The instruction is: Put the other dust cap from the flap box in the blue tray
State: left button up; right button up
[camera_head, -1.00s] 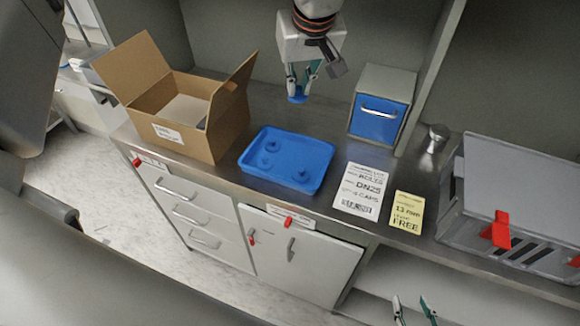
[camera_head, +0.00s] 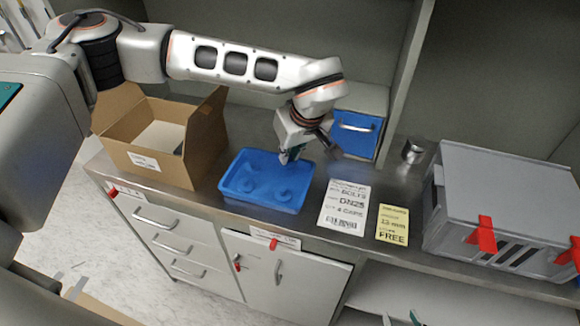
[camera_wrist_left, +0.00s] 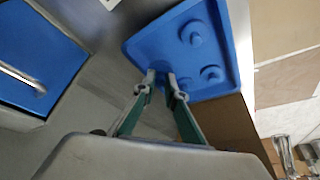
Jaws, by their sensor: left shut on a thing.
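The blue tray (camera_head: 226,184) lies on the steel bench, with blue dust caps in it; three show in the left wrist view (camera_wrist_left: 197,40). My left gripper (camera_head: 288,158) is over the tray's back right part, pointing down. It is shut on a blue dust cap, mostly hidden by the fingers and hard to tell from the tray in the left wrist view (camera_wrist_left: 159,77). I cannot tell whether that cap touches the tray. The open cardboard flap box (camera_head: 185,160) stands left of the tray. My right gripper (camera_head: 401,319) shows only its fingertips, apart, at the bottom edge.
A grey cabinet with a blue drawer (camera_head: 356,133) stands behind the tray on the right. A white label sheet (camera_head: 344,207) and a yellow card (camera_head: 392,225) lie right of it. A small metal cup (camera_head: 412,151) and a grey case with red latches (camera_head: 505,200) stand farther right.

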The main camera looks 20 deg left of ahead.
aim_at(291, 165)
pick_arm(q)
jog(key=shift+f, duration=2.3)
jog(key=shift+f, duration=0.15)
jog(key=o, duration=0.7)
jog(key=shift+s+d+r, duration=0.1)
jog(key=shift+r, duration=0.45)
jog(key=v, duration=1.1)
jog(key=shift+s+d, duration=0.1)
